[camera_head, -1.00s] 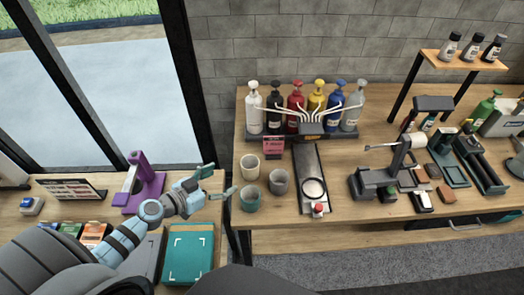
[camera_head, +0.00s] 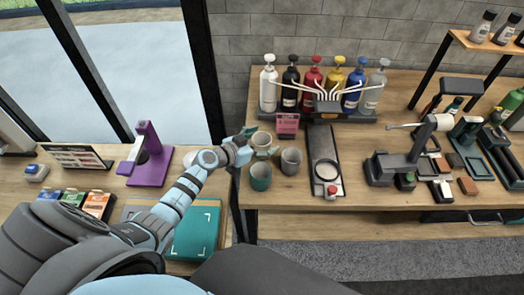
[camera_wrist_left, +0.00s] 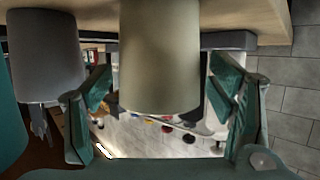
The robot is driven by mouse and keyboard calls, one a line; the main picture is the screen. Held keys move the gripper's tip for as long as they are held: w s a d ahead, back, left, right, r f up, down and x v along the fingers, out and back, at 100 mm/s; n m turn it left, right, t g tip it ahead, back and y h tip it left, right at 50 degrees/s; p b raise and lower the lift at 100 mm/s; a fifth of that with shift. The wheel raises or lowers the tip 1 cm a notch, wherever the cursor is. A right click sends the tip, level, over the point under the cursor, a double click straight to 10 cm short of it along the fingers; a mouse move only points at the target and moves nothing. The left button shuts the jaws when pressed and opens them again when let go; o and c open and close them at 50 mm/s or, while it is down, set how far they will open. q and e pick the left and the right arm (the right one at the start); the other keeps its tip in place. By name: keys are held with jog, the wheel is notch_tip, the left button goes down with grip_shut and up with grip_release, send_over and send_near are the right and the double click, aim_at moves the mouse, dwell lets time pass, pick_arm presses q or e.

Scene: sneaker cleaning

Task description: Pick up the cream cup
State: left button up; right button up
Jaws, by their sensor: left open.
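The cream cup (camera_head: 262,139) stands at the left end of the wooden table, partly hidden by my left gripper (camera_head: 257,146). In the left wrist view, which looks upside down, the cream cup (camera_wrist_left: 160,55) sits between the two teal fingers of the left gripper (camera_wrist_left: 163,88). The fingers are spread, with a visible gap on each side of the cup. My right gripper is not in view.
A grey cup (camera_head: 291,160) stands close to the right, and a teal cup (camera_head: 261,177) stands in front. A pink sign (camera_head: 288,124) and pump bottles are behind. A black tray (camera_head: 324,155) lies further right.

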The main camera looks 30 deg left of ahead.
pick_arm(q)
jog(key=shift+s+r, duration=0.2)
jog(key=shift+r, duration=0.05)
jog(key=shift+c, duration=0.7)
jog(key=c, duration=0.9)
